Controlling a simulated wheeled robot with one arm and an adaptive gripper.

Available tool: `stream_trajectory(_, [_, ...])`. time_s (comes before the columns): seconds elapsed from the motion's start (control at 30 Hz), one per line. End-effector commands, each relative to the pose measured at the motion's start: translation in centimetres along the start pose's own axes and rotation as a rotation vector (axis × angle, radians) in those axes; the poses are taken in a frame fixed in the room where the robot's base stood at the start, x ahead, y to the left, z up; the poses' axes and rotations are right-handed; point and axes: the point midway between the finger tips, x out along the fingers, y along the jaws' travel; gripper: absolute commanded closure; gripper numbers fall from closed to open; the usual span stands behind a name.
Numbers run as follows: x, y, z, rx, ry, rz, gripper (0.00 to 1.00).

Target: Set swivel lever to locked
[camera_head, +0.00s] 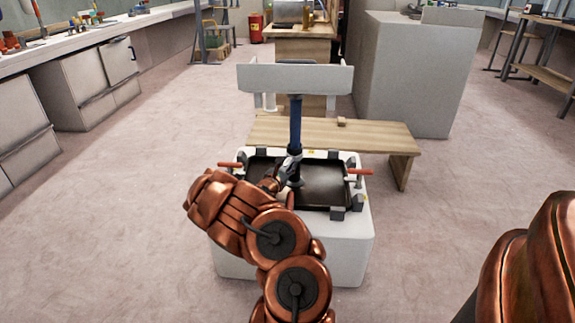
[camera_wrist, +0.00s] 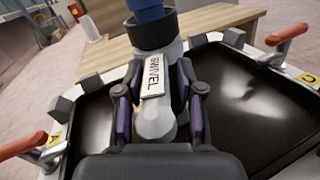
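The swivel lever is a short grey arm with a white plate reading SWIVEL (camera_wrist: 154,75) and a rounded pale knob (camera_wrist: 154,121) at its near end. It comes off the base of an upright post with a dark collar (camera_wrist: 150,34); the post is blue in the head view (camera_head: 295,125). My gripper (camera_wrist: 158,92) has one purple-padded finger on each side of the lever. I cannot tell whether the pads touch it. In the head view my gripper (camera_head: 279,176) is at the post's foot, and my arm and gripper hide most of the lever.
The post stands in a black tray (camera_head: 328,185) on a white pedestal (camera_head: 345,240). Orange-red handles sit left (camera_head: 231,166) and right (camera_head: 359,171) of the tray, beside yellow labels. A wooden bench (camera_head: 370,136) is close behind. Open floor (camera_head: 110,230) lies to the left.

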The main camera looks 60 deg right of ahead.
Motion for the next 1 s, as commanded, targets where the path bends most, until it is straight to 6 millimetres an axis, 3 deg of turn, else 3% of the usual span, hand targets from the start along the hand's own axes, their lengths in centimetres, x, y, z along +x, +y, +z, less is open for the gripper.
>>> stream_trajectory(0.47, [-0.4, 0.3, 0.0, -0.002, 0.000, 0.006, 0.53])
stream_trajectory(1.0, [-5.6, 0.4, 0.0, -0.002, 0.000, 0.006, 0.53])
